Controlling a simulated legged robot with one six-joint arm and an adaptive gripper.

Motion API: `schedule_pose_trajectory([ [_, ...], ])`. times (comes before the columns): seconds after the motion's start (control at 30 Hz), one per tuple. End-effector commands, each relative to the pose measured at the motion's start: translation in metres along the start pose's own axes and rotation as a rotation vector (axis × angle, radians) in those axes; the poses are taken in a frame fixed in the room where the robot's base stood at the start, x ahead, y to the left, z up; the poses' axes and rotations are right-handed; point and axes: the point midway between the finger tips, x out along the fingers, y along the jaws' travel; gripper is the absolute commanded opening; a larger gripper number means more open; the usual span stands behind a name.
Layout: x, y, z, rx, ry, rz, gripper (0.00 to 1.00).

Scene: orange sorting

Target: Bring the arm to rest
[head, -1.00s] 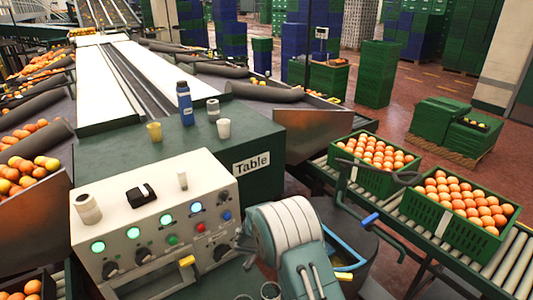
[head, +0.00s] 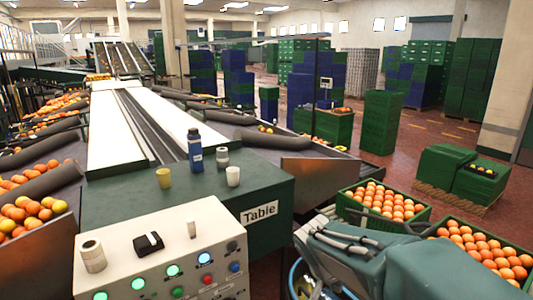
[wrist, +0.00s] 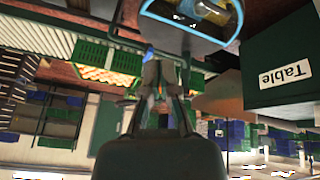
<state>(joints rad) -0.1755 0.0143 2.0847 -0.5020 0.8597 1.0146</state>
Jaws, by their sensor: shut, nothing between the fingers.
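My gripper (wrist: 162,75) shows in the middle of the wrist view, shut and empty, with nothing touching its fingers. In the head view, the teal and grey links of my arm fill the lower right, and I cannot make out the gripper there. The wrist view is upside down, with the green table block (wrist: 285,73) and its label on the right and a blue-rimmed container (wrist: 213,38) at the top.
A control panel (head: 215,245) stands in front. Green orange crates (head: 345,213) stand on the right, close to my arm.

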Motion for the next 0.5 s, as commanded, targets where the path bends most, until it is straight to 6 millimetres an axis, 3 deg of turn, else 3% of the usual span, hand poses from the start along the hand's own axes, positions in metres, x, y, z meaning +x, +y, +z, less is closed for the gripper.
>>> schedule_pose_trajectory([
  [0.1,-0.026,0.028,0.013,-0.055,-0.008,-0.054,0.0],
  [0.3,-0.059,0.067,0.044,-0.169,-0.008,-0.15,0.0],
  [0.5,-0.085,0.092,0.083,-0.296,0.025,-0.249,0.0],
])
